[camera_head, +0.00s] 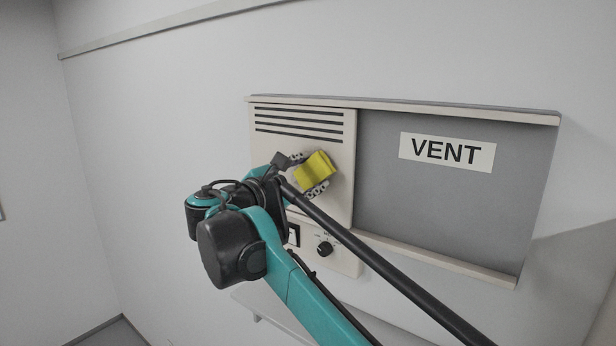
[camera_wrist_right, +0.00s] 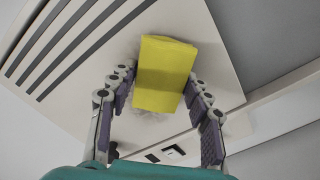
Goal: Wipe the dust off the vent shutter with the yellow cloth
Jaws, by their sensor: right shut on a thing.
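The yellow cloth (camera_head: 315,167) is a folded block held at the front of my right gripper (camera_head: 304,176). In the right wrist view the cloth (camera_wrist_right: 163,74) sits between the fingertips of my right gripper (camera_wrist_right: 158,92), in front of the shutter. The vent shutter (camera_head: 342,130) is a cream panel with several dark slots, at the left of its frame. In the right wrist view faint grey smudges show on the shutter (camera_wrist_right: 212,60) around the cloth. I cannot tell whether the cloth touches the panel. My arm hides the shutter's lower left. My left gripper is not in view.
A grey panel (camera_head: 400,205) with a VENT label (camera_head: 447,151) fills the frame's right side. Cream rails (camera_head: 440,257) run above and below. A control box with a black knob (camera_head: 325,249) sits below the shutter. A pale ledge (camera_head: 262,308) is lower down.

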